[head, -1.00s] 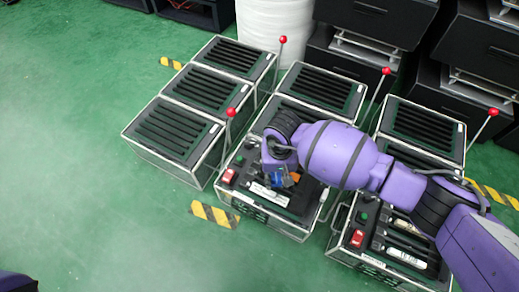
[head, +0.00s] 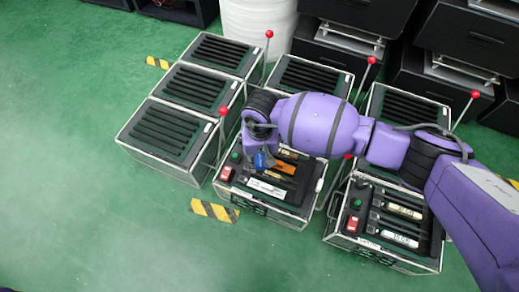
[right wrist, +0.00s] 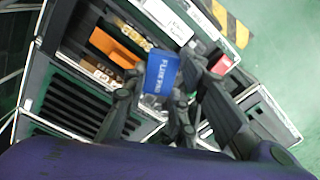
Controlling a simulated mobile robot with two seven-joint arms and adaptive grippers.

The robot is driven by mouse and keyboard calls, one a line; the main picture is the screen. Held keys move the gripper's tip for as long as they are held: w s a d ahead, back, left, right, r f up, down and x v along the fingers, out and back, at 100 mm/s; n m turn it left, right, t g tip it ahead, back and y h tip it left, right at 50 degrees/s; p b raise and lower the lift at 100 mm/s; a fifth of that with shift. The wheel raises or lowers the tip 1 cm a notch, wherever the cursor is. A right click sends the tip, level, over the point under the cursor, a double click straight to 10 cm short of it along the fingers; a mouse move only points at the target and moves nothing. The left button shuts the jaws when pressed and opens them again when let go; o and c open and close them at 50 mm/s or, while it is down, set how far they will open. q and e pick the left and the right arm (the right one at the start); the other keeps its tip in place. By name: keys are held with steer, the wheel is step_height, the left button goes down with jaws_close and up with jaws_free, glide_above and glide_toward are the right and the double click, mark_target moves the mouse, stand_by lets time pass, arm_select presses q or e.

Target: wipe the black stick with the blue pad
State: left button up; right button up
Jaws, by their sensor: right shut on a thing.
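The blue pad (right wrist: 160,75) is a small blue block with white lettering, held between the fingers of my right gripper (right wrist: 158,100) in the right wrist view. In the head view the blue pad (head: 261,160) shows small below my right gripper (head: 258,150), above the front-middle fixture box (head: 262,205). My right gripper is shut on it. I cannot tell which of the dark bars or levers is the black stick, nor whether the pad touches anything. My left gripper does not show.
An orange piece (head: 284,168) lies in the front-middle box. Thin levers with red knobs (head: 269,34) stand up among the boxes. Another box (head: 340,232) sits to the right. Dark cabinets (head: 465,35) stand behind. Green floor at left is clear.

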steer(key=shift+r+p, duration=0.7)
steer(key=shift+r, duration=0.7)
